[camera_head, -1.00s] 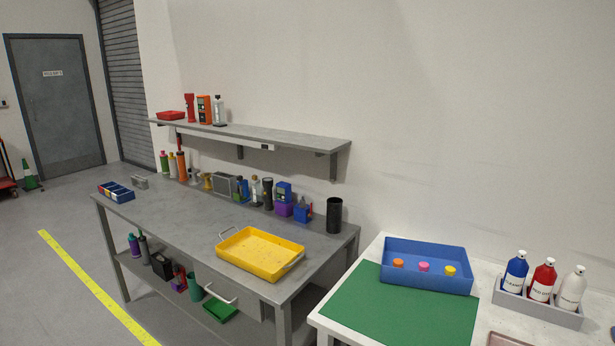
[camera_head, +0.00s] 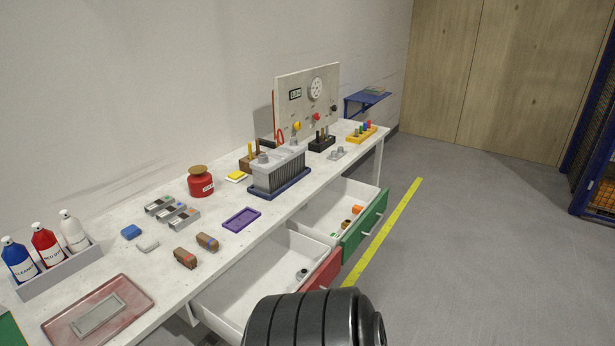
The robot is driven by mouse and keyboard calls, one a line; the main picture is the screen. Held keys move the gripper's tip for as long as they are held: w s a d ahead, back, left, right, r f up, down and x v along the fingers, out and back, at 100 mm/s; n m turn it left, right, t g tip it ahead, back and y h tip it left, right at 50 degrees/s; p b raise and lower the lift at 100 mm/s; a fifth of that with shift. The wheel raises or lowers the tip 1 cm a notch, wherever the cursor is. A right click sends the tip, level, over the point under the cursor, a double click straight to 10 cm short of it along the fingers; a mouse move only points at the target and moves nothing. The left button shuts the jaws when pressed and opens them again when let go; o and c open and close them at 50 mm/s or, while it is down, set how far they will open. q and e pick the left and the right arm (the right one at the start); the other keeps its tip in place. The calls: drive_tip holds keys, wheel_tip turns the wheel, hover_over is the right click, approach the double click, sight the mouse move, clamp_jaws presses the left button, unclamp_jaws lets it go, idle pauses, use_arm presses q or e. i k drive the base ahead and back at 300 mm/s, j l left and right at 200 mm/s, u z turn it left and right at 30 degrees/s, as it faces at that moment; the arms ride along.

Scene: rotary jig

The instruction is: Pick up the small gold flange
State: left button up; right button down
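I cannot make out the small gold flange for certain. A small brownish-gold piece (camera_head: 346,223) lies in the open green-fronted drawer (camera_head: 325,215), too small to identify. An orange piece (camera_head: 357,209) and a green bit lie near it. A small grey round part (camera_head: 302,274) lies in the open red-fronted drawer (camera_head: 255,268). Neither gripper is in view. A black ribbed part of my own arm covers the bottom middle and hides part of the red drawer front.
A white bench (camera_head: 140,262) runs along the wall. It carries a bottle rack (camera_head: 62,270), a red tray (camera_head: 140,292), a red canister (camera_head: 200,186), a purple tray (camera_head: 242,219), a grey finned block (camera_head: 280,176) and an upright panel (camera_head: 300,92). Floor at right is clear.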

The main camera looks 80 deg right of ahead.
sight(344, 225)
drive_tip(key=z, duration=3)
drive_tip(key=i+u, duration=0.25)
drive_tip(key=i, duration=0.15)
drive_tip(key=i+l+u, duration=0.5)
drive_tip(key=i, duration=0.25)
drive_tip(key=j, duration=0.1)
